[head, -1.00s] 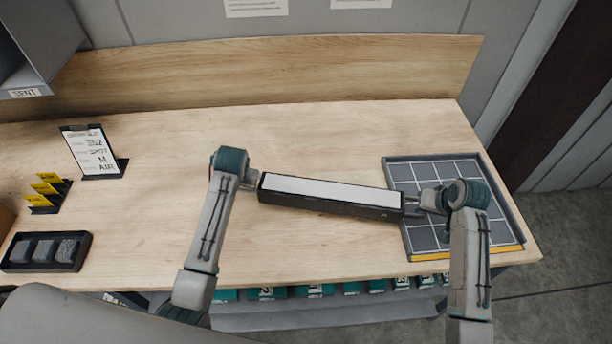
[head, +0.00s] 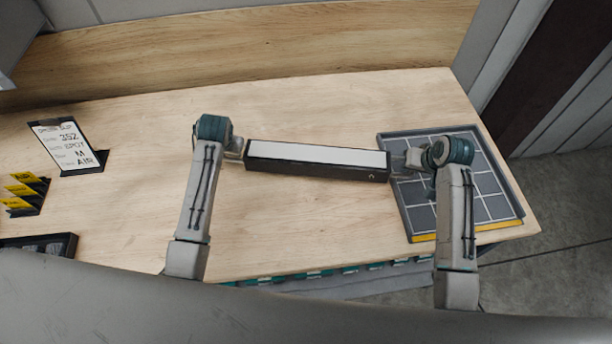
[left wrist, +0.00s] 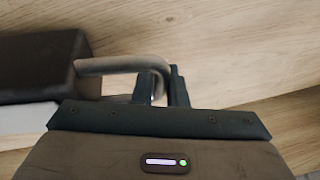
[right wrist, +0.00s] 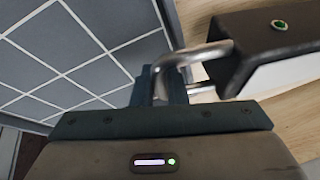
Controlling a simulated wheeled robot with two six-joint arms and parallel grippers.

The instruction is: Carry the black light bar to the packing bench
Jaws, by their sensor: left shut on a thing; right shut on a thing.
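The black light bar (head: 315,171) with a white top panel is held level between my two grippers, over the wooden bench (head: 290,230). My left gripper (head: 238,150) is shut on the metal handle at the bar's left end; this handle (left wrist: 110,64) shows between the fingers in the left wrist view. My right gripper (head: 402,170) is shut on the handle at the right end, and this handle (right wrist: 190,56) shows in the right wrist view beside a small green spot on the bar. I cannot tell how high the bar is above the bench.
A grey gridded tray (head: 480,205) with a yellow front strip lies at the bench's right end, partly under my right arm. A sign (head: 68,147), yellow tags (head: 24,186) and a black tray (head: 62,243) are at the left. A wooden backboard (head: 260,48) stands behind.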

